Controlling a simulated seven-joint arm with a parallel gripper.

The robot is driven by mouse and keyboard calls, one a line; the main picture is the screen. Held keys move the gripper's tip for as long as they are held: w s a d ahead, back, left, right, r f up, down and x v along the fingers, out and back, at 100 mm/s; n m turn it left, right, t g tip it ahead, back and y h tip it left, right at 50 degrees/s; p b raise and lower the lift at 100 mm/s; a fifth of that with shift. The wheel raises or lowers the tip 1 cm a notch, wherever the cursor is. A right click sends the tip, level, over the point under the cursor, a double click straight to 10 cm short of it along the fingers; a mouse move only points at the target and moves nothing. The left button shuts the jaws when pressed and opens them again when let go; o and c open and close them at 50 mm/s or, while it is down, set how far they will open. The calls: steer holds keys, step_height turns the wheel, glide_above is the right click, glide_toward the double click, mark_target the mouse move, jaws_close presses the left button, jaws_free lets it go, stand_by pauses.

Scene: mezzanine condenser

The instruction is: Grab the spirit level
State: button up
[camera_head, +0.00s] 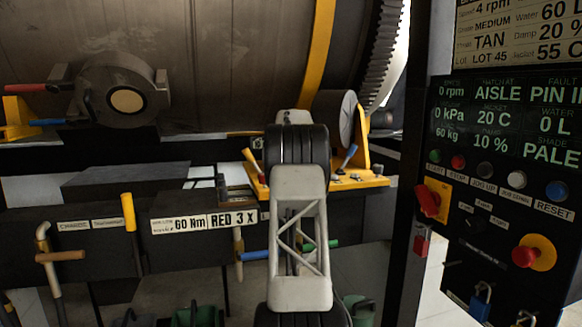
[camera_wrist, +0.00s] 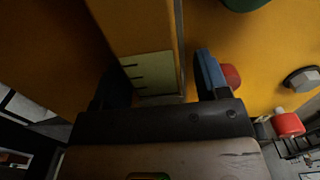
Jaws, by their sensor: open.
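In the wrist view, what looks like the spirit level is an orange-yellow bar (camera_wrist: 140,25) with a pale green window crossed by black lines (camera_wrist: 150,72). It runs from the top edge down between my fingers. My gripper (camera_wrist: 158,72) is open, with a dark finger left of the bar and a blue-faced finger to its right. A gap shows at the right finger; contact on the left is too dark to tell. In the head view, my arm hides the gripper, and I cannot make out the level.
An orange surface (camera_wrist: 255,45) lies around the bar, with a red round part (camera_wrist: 232,76) close behind the right finger and a grey knob-like part (camera_wrist: 302,78). In the head view, a control panel (camera_head: 500,180) stands right and a large drum (camera_head: 200,60) fills the back.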

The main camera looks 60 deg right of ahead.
jaws_close()
stand_by(0.4)
steer(key=shift+r, duration=0.1)
steer(key=shift+r, duration=4.95)
